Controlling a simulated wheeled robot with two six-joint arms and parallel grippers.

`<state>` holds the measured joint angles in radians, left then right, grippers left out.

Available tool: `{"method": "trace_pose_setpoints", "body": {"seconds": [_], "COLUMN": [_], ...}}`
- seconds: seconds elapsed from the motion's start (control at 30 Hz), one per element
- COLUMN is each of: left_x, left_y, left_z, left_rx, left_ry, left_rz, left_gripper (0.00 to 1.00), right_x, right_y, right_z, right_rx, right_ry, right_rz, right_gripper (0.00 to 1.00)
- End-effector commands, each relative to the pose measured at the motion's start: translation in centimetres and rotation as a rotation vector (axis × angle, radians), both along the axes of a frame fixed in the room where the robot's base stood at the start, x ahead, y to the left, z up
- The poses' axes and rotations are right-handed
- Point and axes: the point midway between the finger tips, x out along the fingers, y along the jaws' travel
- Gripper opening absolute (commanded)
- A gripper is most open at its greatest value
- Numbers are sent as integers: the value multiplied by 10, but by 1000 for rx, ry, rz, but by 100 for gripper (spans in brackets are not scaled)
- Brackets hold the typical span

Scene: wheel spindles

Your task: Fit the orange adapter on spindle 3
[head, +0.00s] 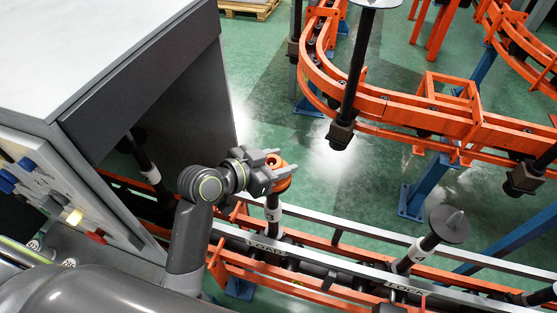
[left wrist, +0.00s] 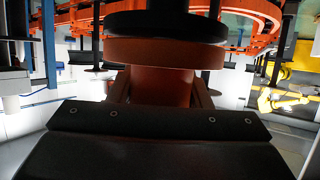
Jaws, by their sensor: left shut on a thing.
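My left gripper (head: 278,172) is shut on the orange adapter (head: 284,184), a small round piece. My right gripper is not in view.
A grey cabinet (head: 85,70) with a dark opening stands close at left. An orange overhead conveyor (head: 400,112) with hanging black spindles curves behind; green floor lies between.

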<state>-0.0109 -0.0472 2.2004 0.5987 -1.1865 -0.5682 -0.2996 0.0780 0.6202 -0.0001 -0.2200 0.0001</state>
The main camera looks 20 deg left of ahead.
Motion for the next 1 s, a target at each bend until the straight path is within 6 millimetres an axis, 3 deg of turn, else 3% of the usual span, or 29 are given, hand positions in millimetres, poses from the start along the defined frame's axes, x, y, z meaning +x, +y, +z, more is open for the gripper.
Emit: {"method": "trace_pose_setpoints", "body": {"seconds": [0.43,0.47,0.63,1.0], "left_x": [0,0,0,0], "left_y": [0,0,0,0], "left_z": [-3,-3,-3,-3], "left_rx": [-1,-1,-1,0], "left_ry": [-1,-1,-1,1], "left_rz": [0,0,0,0], "left_gripper": [19,48,70,70], "right_x": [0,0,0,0], "right_y": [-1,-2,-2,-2], "right_z": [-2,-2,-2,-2], "right_rx": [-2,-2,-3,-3], "right_ry": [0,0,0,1], "right_rz": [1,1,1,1], "right_gripper": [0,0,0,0]}}
